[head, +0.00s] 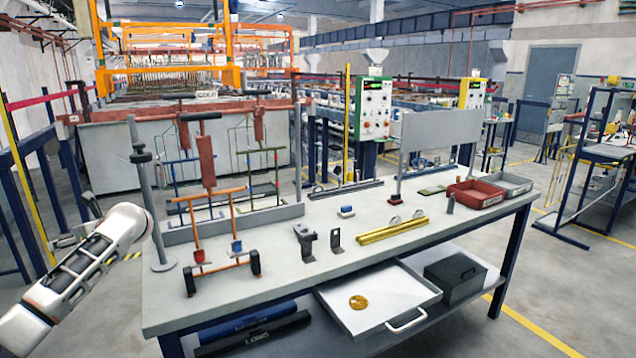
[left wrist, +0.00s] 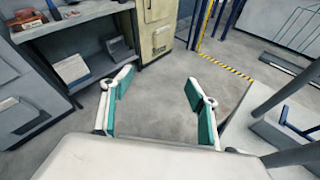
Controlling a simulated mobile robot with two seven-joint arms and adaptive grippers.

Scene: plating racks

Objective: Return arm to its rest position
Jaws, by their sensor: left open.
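My left arm comes in from the left edge in the head view. Its gripper (head: 84,232) is off the left end of the workbench, partly hidden behind my own wrist. In the left wrist view the left gripper (left wrist: 158,105) is open and empty, its two green-padded fingers spread apart over bare grey floor. The workbench (head: 290,272) stands to the right of the arm, and the arm does not visibly touch it. My right gripper is not in view.
An orange rack frame (head: 208,192) and a grey post (head: 140,185) stand near the bench's left end. An open drawer (head: 400,300) holding a gold disc sticks out below. In the left wrist view, a shelf unit (left wrist: 75,28) and beige cabinet (left wrist: 155,35) stand beyond the gripper.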

